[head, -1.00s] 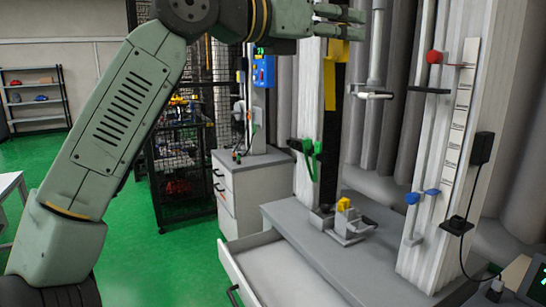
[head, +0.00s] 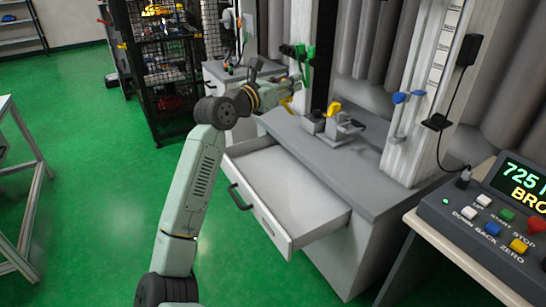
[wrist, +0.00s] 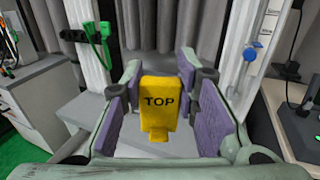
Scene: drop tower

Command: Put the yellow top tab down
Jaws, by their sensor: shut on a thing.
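The yellow top tab (wrist: 158,92) fills the middle of the wrist view, upright, with "TOP" in black letters facing me. My gripper (wrist: 158,75) is shut on it, the purple pads at its left and right sides. In the head view my gripper (head: 294,90) is low over the left end of the grey bench top (head: 345,170), and a bit of the yellow tab (head: 286,104) shows below the fingers. I cannot tell whether the tab touches the bench. Its far side is hidden.
A grey fixture (head: 340,130) with another yellow piece (head: 333,108) stands behind, at the foot of the tower. An open, empty drawer (head: 280,180) juts out below the bench. Green clamps (head: 300,52) are on the tower post. A control console (head: 500,215) stands at the right.

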